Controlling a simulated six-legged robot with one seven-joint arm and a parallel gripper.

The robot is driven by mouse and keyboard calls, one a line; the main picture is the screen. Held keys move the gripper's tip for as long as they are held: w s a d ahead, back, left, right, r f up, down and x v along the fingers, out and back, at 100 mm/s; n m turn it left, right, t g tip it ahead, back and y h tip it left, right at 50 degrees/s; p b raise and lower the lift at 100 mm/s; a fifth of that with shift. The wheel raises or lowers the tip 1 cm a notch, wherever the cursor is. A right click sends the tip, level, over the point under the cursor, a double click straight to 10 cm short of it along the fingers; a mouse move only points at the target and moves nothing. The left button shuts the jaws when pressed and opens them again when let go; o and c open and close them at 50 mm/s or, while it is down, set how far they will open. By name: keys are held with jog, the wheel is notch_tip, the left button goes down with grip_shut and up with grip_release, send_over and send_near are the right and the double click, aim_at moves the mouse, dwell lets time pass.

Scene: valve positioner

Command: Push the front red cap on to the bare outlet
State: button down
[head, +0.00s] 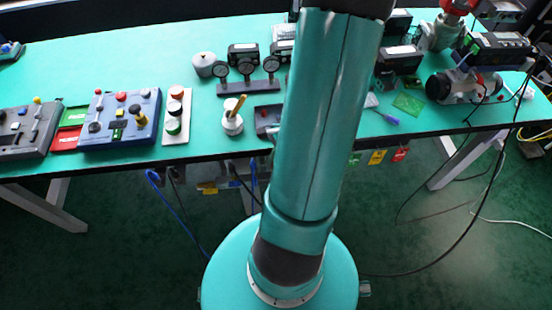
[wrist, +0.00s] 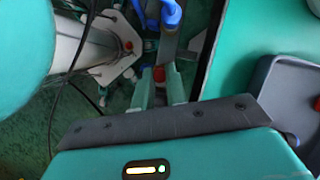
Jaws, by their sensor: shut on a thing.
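My gripper (wrist: 160,80) shows in the wrist view with its two pale green fingers close together. It is shut on a small red piece (wrist: 158,74), which looks like the red cap; only a little of it shows between the fingers. A grey part (wrist: 168,46) with blue hose (wrist: 171,13) lies just beyond the fingertips. I cannot tell whether the cap touches it. I cannot make out the bare outlet. In the head view my arm hides the gripper and the cap.
The green bench (head: 225,35) carries a blue control box (head: 120,135), gauges and a valve assembly (head: 465,85). A grey tray (wrist: 268,84) lies right of my gripper in the wrist view. Grey fittings (head: 203,176), cables and coloured tags (head: 377,157) hang under the bench's front edge.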

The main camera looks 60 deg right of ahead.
jog(key=shift+f, duration=0.6)
dwell(0.3)
jog(key=c, duration=1.3)
grip_release()
jog(key=shift+c, duration=0.2)
jog(key=v, duration=1.3)
jog(key=shift+r, duration=0.45)
jog(key=shift+s, duration=0.1)
